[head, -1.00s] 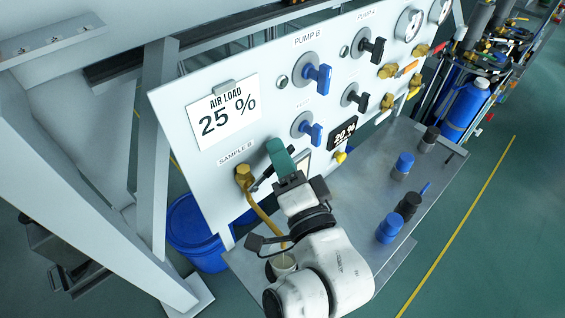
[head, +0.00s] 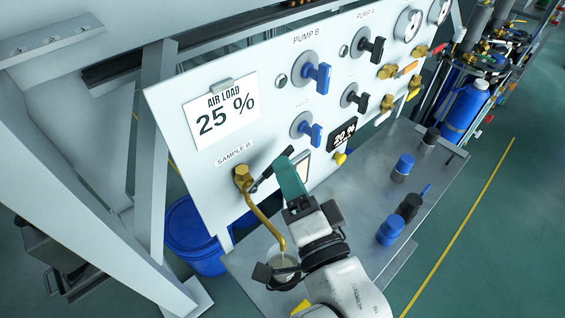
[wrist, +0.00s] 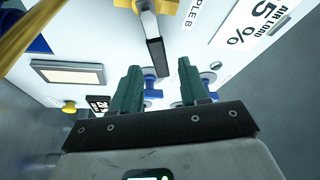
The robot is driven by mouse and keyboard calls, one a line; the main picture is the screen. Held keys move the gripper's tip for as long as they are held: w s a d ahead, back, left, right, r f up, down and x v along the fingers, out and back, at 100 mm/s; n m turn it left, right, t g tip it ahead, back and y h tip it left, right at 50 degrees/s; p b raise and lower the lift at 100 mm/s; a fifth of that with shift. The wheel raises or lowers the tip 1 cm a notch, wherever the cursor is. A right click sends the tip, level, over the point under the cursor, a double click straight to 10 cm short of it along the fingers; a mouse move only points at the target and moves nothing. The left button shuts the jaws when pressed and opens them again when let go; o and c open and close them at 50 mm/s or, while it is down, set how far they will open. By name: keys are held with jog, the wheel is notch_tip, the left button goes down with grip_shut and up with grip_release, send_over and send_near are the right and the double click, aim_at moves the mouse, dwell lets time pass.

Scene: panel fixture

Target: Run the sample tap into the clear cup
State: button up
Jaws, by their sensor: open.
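The brass sample tap (head: 243,176) sits on the white panel under the "SAMPLE B" label. Its black lever (head: 270,172) points up and right, and its curved brass spout (head: 264,220) runs down to the clear cup (head: 285,270). The spout's end is at the cup's mouth; I cannot tell any liquid. My gripper (head: 290,176), with green fingers, is open beside the lever's outer end. In the wrist view, the lever's black grip (wrist: 156,58) shows ahead of the gap between the fingers of my gripper (wrist: 159,82). No grasp shows.
The metal shelf (head: 345,200) carries several blue and black capped containers (head: 389,231) to the right. Blue pump handles (head: 318,75) and a small display (head: 342,133) are on the panel. A blue bucket (head: 190,235) stands below left.

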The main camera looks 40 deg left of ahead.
jog(key=b+v, duration=0.1)
jog(key=v, duration=0.5)
jog(key=shift+s+d, duration=0.2)
jog(key=shift+d, duration=0.1)
